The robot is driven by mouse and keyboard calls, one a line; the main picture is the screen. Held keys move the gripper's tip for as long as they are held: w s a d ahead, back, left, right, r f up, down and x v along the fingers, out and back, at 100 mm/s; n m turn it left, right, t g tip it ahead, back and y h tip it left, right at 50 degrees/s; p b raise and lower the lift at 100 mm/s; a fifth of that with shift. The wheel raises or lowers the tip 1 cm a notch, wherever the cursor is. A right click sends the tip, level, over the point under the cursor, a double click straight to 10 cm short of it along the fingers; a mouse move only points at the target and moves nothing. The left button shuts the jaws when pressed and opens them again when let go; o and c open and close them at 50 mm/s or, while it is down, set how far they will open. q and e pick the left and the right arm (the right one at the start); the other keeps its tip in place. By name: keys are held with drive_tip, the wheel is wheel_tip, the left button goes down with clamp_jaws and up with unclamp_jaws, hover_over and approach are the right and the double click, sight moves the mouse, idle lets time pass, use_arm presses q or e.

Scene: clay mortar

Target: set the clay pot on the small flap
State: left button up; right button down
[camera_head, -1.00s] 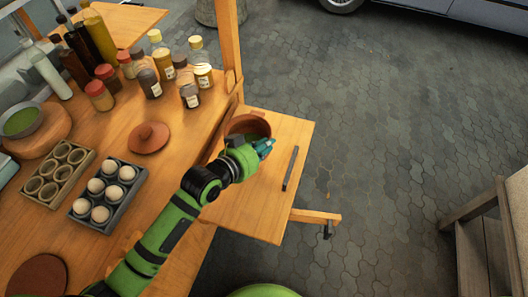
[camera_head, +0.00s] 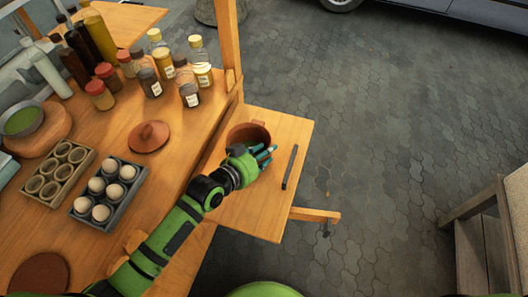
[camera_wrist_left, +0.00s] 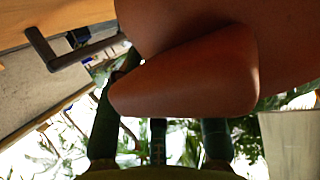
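The brown clay pot (camera_head: 245,130) is over the small wooden flap (camera_head: 245,215) at the counter's right side. It looks upright; I cannot tell whether its base touches the flap. My left gripper (camera_head: 268,154) is at the pot's near side, its teal fingers partly showing. In the left wrist view the pot's handle (camera_wrist_left: 190,75) fills the middle and hides the fingertips; the dark fingers (camera_wrist_left: 158,140) reach up behind it. The gripper appears shut on this handle. My right gripper is not in view.
A dark bar (camera_head: 290,167) lies on the flap right of the pot. A clay lid (camera_head: 148,137), an egg tray (camera_head: 122,205), a cup tray (camera_head: 72,157) and several bottles (camera_head: 163,65) stand on the counter. The flap's near part is clear. A wooden post (camera_head: 230,45) rises behind.

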use_arm(q)
drive_tip(key=shift+r, duration=0.1)
drive_tip(key=v, duration=1.2)
drive_tip(key=shift+b, duration=0.45)
